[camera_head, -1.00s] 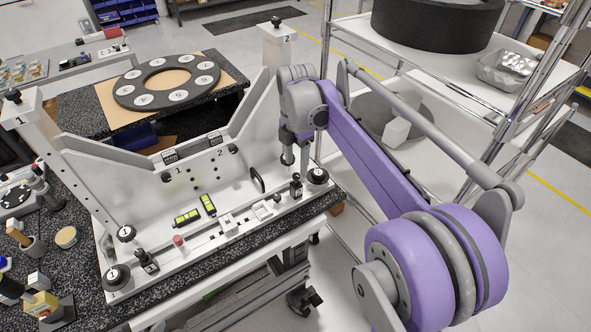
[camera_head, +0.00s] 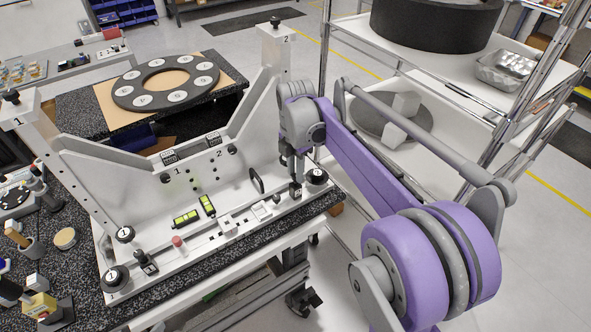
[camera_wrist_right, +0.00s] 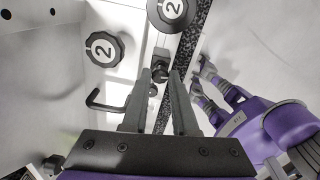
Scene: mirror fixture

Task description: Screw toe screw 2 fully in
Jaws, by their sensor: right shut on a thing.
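Toe screw 2 is a small black screw head (camera_wrist_right: 158,74) on the clamp block near the right end of the fixture's front rail. My right gripper (camera_head: 297,179) points down over this block and is shut on the screw head. In the right wrist view its two dark fingers (camera_wrist_right: 160,80) stand on either side of the head. In the head view the fingers largely hide the screw; the dark block (camera_head: 295,191) shows just below them. I see no left gripper.
Round knobs marked 2 stand close by: one at the front right corner (camera_head: 317,177), another in the wrist view (camera_wrist_right: 104,49). A black handle (camera_head: 257,181) rises left of my gripper. A wire shelf stands beyond my right arm.

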